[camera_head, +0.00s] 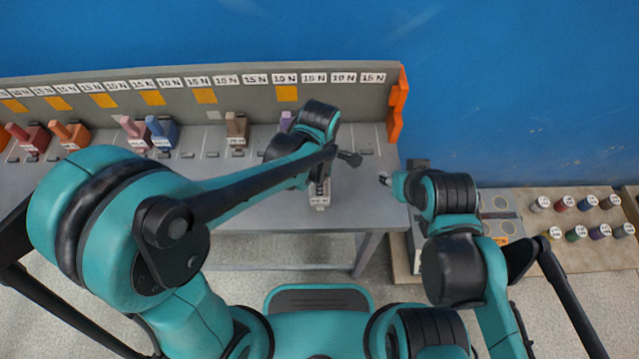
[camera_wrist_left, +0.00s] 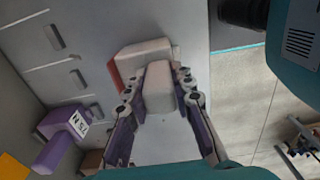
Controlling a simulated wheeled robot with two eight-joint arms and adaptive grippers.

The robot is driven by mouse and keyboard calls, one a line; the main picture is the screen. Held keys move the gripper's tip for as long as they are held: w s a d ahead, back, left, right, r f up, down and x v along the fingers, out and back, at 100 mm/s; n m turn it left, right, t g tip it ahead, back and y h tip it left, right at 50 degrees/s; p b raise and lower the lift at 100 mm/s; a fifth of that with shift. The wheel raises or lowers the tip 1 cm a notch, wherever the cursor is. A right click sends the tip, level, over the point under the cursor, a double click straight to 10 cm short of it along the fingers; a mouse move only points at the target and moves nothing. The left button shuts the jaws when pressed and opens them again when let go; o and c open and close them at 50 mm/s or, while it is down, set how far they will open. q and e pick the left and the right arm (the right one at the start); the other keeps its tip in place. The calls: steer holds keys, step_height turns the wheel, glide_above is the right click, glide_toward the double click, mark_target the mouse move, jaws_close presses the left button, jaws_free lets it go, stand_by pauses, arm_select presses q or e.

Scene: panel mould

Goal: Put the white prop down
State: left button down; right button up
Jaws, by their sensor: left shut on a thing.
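The white prop (camera_wrist_left: 158,88) shows in the left wrist view as a pale block with a wider pale part behind it. A reddish strip shows at that part's left edge. My left gripper (camera_wrist_left: 160,97) is shut on the narrower block, one finger on each side. In the head view the prop (camera_head: 319,197) shows below my left wrist, over the right part of the grey table (camera_head: 255,195). I cannot tell whether it touches the table. My right gripper (camera_head: 386,179) is small and partly hidden by its arm near the table's right edge, its jaws unclear.
A purple prop (camera_wrist_left: 62,135) stands near my left gripper. Brown (camera_head: 237,128), blue (camera_head: 162,130) and pink (camera_head: 134,130) props line the back, below a labelled grey panel (camera_head: 350,98) with an orange end bracket (camera_head: 397,105).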

arm_select(q)
steer(key=shift+f, duration=0.15)
steer(key=c, duration=1.3)
jaws_free()
